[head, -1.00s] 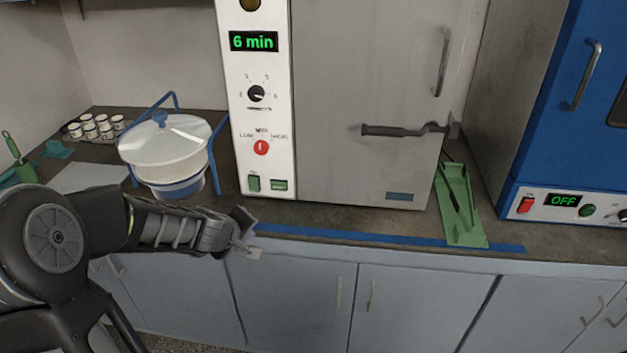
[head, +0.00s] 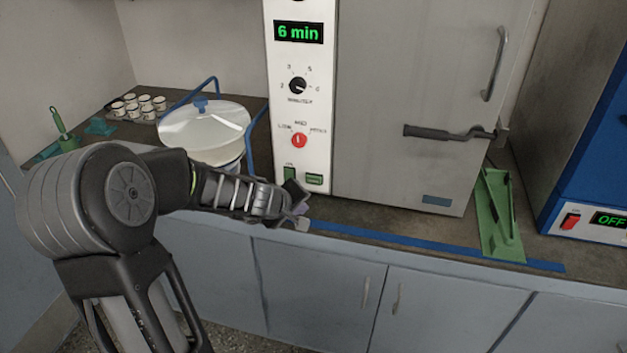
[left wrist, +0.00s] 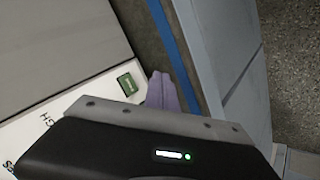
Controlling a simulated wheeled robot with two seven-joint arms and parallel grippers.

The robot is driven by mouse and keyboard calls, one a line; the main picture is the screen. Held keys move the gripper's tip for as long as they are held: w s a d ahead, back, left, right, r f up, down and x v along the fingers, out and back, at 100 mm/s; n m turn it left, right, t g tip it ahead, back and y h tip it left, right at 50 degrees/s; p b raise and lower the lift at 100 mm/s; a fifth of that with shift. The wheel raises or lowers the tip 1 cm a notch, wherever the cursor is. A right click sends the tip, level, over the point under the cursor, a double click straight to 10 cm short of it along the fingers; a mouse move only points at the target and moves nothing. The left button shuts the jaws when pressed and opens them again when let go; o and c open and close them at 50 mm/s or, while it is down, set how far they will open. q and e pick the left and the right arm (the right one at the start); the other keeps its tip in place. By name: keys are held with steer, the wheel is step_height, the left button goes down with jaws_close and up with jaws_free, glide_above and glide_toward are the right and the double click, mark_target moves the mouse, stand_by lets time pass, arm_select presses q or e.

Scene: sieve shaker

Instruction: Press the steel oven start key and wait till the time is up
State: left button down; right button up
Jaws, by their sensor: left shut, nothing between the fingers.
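The steel oven (head: 385,85) has a closed grey door and a white control panel (head: 300,100) on its left side. Its display (head: 298,32) reads "6 min" in green. Low on the panel are a green rocker switch (head: 289,175) and a green key (head: 314,179); the key also shows in the left wrist view (left wrist: 128,84). My left gripper (head: 302,214) is shut and empty, just in front of and below the key, apart from it. Its purple fingertips show in the left wrist view (left wrist: 161,93). My right gripper is not in view.
A white lidded vessel (head: 205,133) in a blue frame stands left of the oven. A green stand (head: 500,215) and a blue oven (head: 595,170) reading "OFF" are to the right. Blue tape (head: 420,242) runs along the bench edge.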

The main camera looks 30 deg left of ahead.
mark_target(310, 184)
arm_select(q)
steer(key=shift+w+a+p, duration=0.4)
steer(key=shift+w+p, duration=0.1)
steer(key=shift+w, duration=0.65)
steer(key=shift+w+a+p, duration=0.4)
steer(key=shift+w+p, duration=0.1)
steer(key=shift+w, duration=0.6)
steer(key=shift+w+a+p, duration=0.4)
steer(key=shift+w+p, duration=0.1)
steer(key=shift+w, duration=0.65)
steer(key=shift+w+a+p, duration=0.3)
steer(key=shift+w+p, duration=0.15)
steer(key=shift+w, duration=0.4)
stand_by(0.3)
steer(key=shift+s+d+b, duration=0.15)
steer(key=shift+s+b, duration=0.3)
steer(key=shift+s+d, duration=0.15)
steer(key=shift+s, duration=0.25)
steer(key=shift+s+d+f+b, duration=0.1)
steer(key=shift+s+d+b, duration=0.2)
steer(key=shift+s+b, duration=0.6)
steer(key=shift+s+d+b, duration=0.25)
steer(key=shift+s+d, duration=0.05)
steer(key=shift+s, duration=0.45)
steer(key=shift+s+d+b, duration=0.25)
steer(key=shift+s, duration=0.45)
steer(key=shift+s, duration=0.1)
